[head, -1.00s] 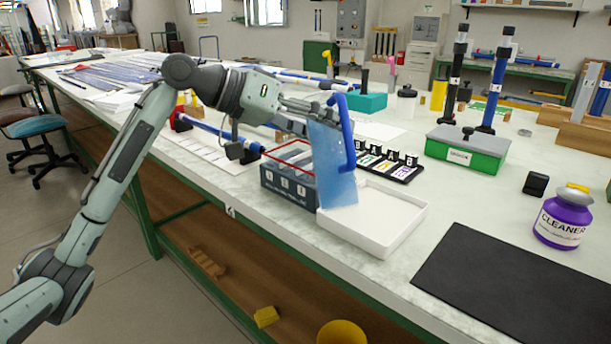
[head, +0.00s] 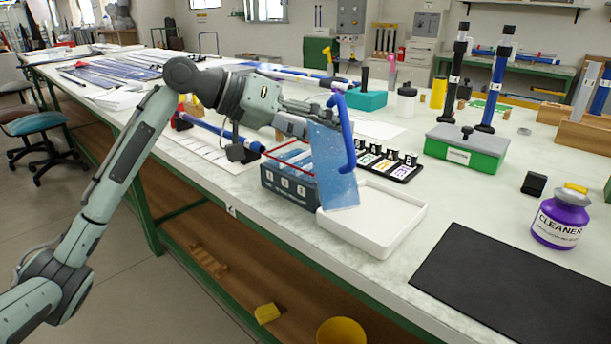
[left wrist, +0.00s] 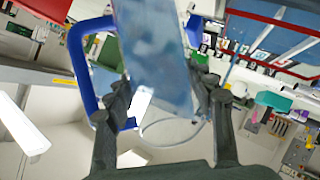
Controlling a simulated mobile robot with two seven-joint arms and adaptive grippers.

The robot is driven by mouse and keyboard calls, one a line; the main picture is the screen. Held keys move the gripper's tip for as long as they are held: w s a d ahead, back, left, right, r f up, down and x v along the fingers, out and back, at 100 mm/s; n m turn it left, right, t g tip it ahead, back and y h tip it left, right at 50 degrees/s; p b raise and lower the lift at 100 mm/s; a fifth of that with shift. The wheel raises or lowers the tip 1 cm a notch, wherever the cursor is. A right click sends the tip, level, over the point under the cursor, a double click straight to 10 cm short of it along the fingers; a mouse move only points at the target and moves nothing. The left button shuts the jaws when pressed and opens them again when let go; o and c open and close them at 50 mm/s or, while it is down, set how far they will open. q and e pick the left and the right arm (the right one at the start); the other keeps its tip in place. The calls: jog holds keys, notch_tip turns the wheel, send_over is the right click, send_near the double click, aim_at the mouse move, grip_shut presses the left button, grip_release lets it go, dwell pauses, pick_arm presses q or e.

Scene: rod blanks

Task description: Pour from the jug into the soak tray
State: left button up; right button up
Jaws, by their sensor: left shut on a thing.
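A clear bluish jug (head: 334,172) with a thick blue handle (head: 348,140) is in my left gripper (head: 318,112), in the head view. The gripper is shut on it near its top. The jug's lower end overlaps the back left corner of a shallow white tray (head: 385,245); whether they touch cannot be told. In the left wrist view the jug (left wrist: 155,50) is between my fingers. A dark, red-rimmed box (head: 288,188) marked with numbers stands left of the tray, with bluish compartments. No stream shows, and the liquid level is unclear. My right gripper is not in view.
A black mat (head: 490,285) and a purple cleaner jar (head: 560,222) are at the right. A green box with a grey lid (head: 466,147) and a black rack of labelled cards (head: 385,165) stand behind the tray. A blue tube (head: 220,132) lies left of the box.

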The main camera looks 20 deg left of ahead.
pick_arm(q)
jog(key=shift+r, duration=0.15)
jog(key=shift+n+p, duration=0.3)
jog(key=shift+p, duration=0.3)
dwell(0.8)
jog(key=shift+g+h+p, duration=0.3)
jog(key=shift+p, duration=0.25)
jog(key=shift+f, duration=0.2)
dwell(0.4)
jog(key=shift+f+n, duration=0.1)
jog(key=shift+n, duration=0.3)
jog(key=shift+s+f+n+g+h, duration=0.1)
jog(key=shift+f+n+g+h, duration=0.3)
jog(key=shift+n+g+h, duration=0.1)
dwell(1.9)
